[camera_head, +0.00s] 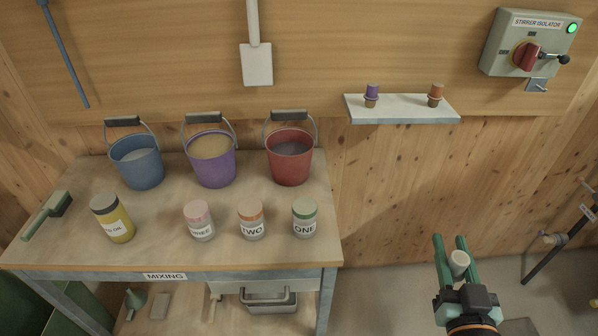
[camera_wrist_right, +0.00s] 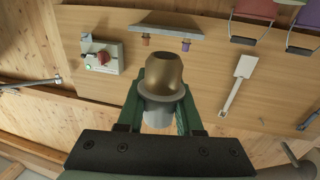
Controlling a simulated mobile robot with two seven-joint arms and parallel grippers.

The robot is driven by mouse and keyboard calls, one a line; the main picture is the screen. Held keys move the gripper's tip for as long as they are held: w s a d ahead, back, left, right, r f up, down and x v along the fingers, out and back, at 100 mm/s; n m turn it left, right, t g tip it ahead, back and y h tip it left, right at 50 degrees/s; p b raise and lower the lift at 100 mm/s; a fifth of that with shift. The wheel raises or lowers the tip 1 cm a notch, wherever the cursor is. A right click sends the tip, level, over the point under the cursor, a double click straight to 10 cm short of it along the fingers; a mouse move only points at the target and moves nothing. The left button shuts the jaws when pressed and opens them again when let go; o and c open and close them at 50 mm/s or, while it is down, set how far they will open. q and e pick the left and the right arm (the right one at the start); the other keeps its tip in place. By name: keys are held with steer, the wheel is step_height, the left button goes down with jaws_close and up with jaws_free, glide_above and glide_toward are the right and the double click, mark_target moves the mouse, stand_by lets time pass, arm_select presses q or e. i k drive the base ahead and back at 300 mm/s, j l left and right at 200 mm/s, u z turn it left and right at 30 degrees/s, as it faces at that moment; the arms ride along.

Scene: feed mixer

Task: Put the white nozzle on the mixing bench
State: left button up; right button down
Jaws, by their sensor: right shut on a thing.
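The white nozzle (camera_head: 459,262) is between the green fingers of my right gripper (camera_head: 450,243), which is shut on it. In the right wrist view the nozzle (camera_wrist_right: 164,77) shows a brass-coloured part and a pale grey-white part between the fingers. My right gripper is in the air to the right of the mixing bench (camera_head: 165,222), clear of its right edge. The bench has a pale wooden top and a front label reading MIXING. My left gripper is not in view.
Blue (camera_head: 137,160), purple (camera_head: 211,157) and red (camera_head: 290,156) buckets stand along the bench's back. Several labelled jars (camera_head: 305,218) stand nearer the front, with a brush (camera_head: 47,213) at left. A wall shelf (camera_head: 403,109) holds purple and orange nozzles. The bench's front right corner is bare.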

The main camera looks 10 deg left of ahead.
mark_target(157, 243)
steer(key=k+j+u, duration=0.1)
steer(key=j, duration=0.4)
steer(key=k+j, duration=0.1)
steer(key=j, duration=0.45)
steer(key=k+j+u, duration=0.15)
steer(key=j, duration=1.1)
steer(key=i+j, duration=0.15)
steer(key=i, duration=0.15)
